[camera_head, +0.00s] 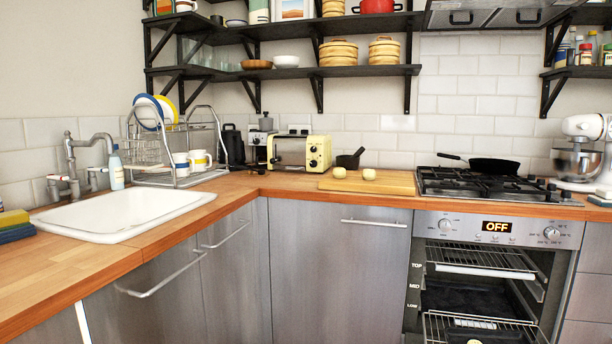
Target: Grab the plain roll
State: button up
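Two small, pale, round rolls sit on the wooden cutting board (400,186) on the counter, left of the stove. The left roll (339,172) is slightly smaller in the picture and close to the board's left end. The right roll (369,174) is a short gap away from it. Both look smooth and cream-coloured at this size, so I cannot tell which is the plain one. My gripper is not in view.
A yellow toaster (290,152) and a dark mortar (350,160) stand left of and behind the rolls. The gas hob (465,184) with a black pan (493,169) is to the right. The oven (480,270) below is open, its racks showing. A shelf (320,71) hangs above.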

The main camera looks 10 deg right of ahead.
aim_at(339, 173)
jog(key=u, duration=0.5)
jog(key=i, duration=2)
jog(key=z, duration=1.35)
jog(key=i, duration=0.6)
jog(key=z, duration=0.4)
